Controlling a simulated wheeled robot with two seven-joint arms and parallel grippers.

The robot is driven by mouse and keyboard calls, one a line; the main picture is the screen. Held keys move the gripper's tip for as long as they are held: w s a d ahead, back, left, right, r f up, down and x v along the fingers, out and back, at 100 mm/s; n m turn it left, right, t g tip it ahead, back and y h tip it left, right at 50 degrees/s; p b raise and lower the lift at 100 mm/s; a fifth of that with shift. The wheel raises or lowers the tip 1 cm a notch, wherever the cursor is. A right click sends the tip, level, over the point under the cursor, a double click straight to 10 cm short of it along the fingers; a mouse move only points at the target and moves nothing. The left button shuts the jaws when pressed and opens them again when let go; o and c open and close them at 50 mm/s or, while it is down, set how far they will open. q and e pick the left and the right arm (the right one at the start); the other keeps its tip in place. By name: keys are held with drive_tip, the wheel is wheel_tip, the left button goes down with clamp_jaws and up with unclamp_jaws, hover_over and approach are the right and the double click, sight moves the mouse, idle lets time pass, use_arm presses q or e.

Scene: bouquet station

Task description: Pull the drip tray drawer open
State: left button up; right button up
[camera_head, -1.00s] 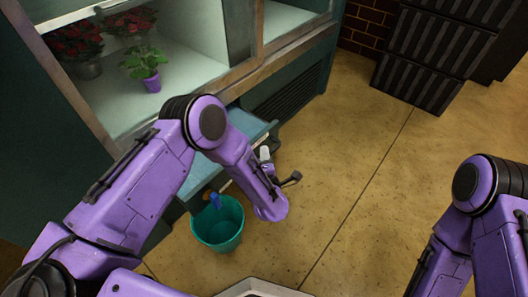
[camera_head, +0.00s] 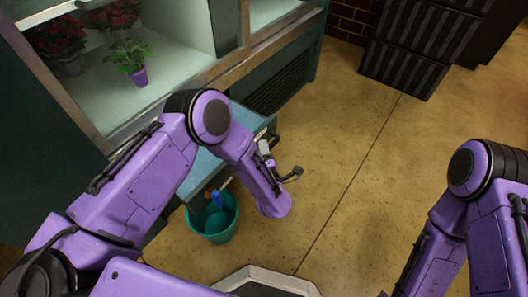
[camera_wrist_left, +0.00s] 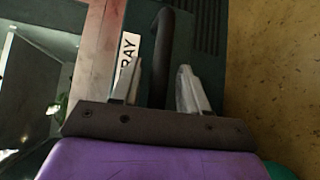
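The drip tray drawer (camera_head: 238,118) is pulled partly out below the cabinet in the head view, its blue-grey inside showing. In the left wrist view its dark front carries a white label (camera_wrist_left: 124,52) reading "RAY". A dark bar handle (camera_wrist_left: 163,30) runs between the two pale fingers of my left gripper (camera_wrist_left: 160,80). In the head view my left forearm hides most of the gripper and handle. My right arm shows at the right edge, with its gripper out of view.
A teal bucket (camera_head: 213,225) with something blue in it stands on the floor beside the drawer and my left forearm. The cabinet (camera_head: 185,90) holds potted plants (camera_head: 138,72). Dark ribbed crates (camera_head: 405,65) stand at the back. The floor between is clear.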

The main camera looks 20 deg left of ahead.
use_arm(q)
drive_tip(key=p+v, duration=0.2)
drive_tip(key=v, duration=0.8)
drive_tip(key=shift+s+p, duration=0.2)
drive_tip(key=shift+p, duration=0.1)
drive_tip(key=shift+d, duration=0.15)
